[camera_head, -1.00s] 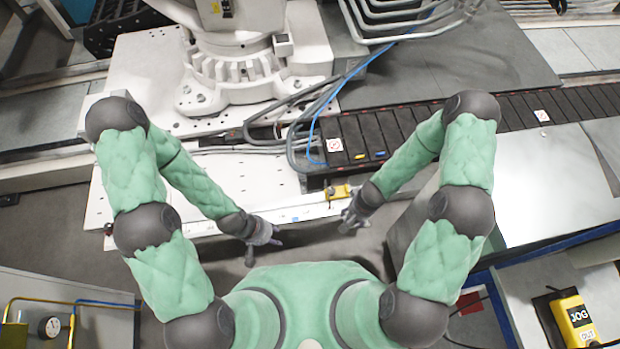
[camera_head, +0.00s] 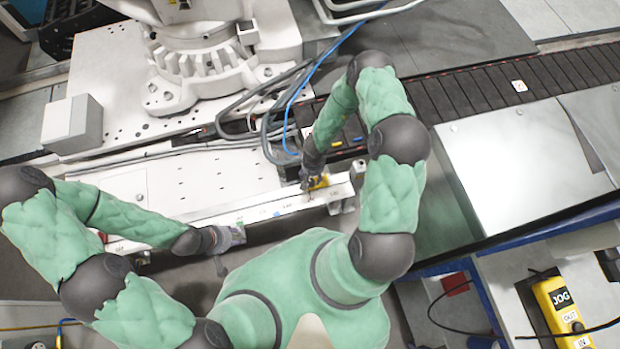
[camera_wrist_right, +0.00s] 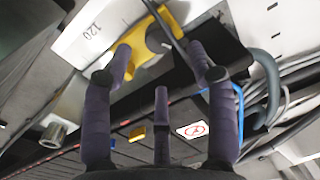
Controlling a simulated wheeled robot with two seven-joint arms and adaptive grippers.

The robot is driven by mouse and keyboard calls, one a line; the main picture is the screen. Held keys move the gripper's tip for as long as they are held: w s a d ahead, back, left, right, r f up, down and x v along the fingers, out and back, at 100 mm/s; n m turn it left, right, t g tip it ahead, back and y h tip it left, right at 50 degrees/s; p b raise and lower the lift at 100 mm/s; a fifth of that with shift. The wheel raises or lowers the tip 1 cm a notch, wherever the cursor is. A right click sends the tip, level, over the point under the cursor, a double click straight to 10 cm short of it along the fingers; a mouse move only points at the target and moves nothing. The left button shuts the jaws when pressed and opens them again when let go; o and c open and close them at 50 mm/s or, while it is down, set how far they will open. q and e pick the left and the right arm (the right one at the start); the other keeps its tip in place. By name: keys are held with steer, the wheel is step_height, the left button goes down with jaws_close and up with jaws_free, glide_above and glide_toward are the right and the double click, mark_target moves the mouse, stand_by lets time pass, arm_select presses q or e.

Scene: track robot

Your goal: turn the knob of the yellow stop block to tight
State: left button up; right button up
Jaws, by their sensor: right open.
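The yellow stop block (camera_head: 319,183) sits on the white graduated rail (camera_head: 265,212) at the near edge of the platform. My right gripper (camera_head: 308,184) is over it and hides part of it. In the right wrist view the yellow block (camera_wrist_right: 145,74) carries a dark round knob (camera_wrist_right: 157,40). My right gripper (camera_wrist_right: 161,62) is open, its fingers pointing at the block on either side of the knob. I cannot tell whether they touch it. My left gripper (camera_head: 224,246) hangs near the rail's front edge, away from the block; its fingers are too small to read.
A blue cable (camera_head: 290,110) and grey hoses (camera_head: 240,128) run behind the block. A dark roller conveyor (camera_head: 470,90) lies beyond and to the right. A metal end piece (camera_head: 343,203) sits on the rail just right of the block. A yellow JOG pendant (camera_head: 562,310) is at lower right.

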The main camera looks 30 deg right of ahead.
mark_target(311, 181)
step_height(311, 181, down, 6)
steer(key=shift+a+r+b, duration=0.1)
steer(key=shift+b, duration=1)
steer(key=shift+w, duration=0.1)
steer(key=c, duration=1.2)
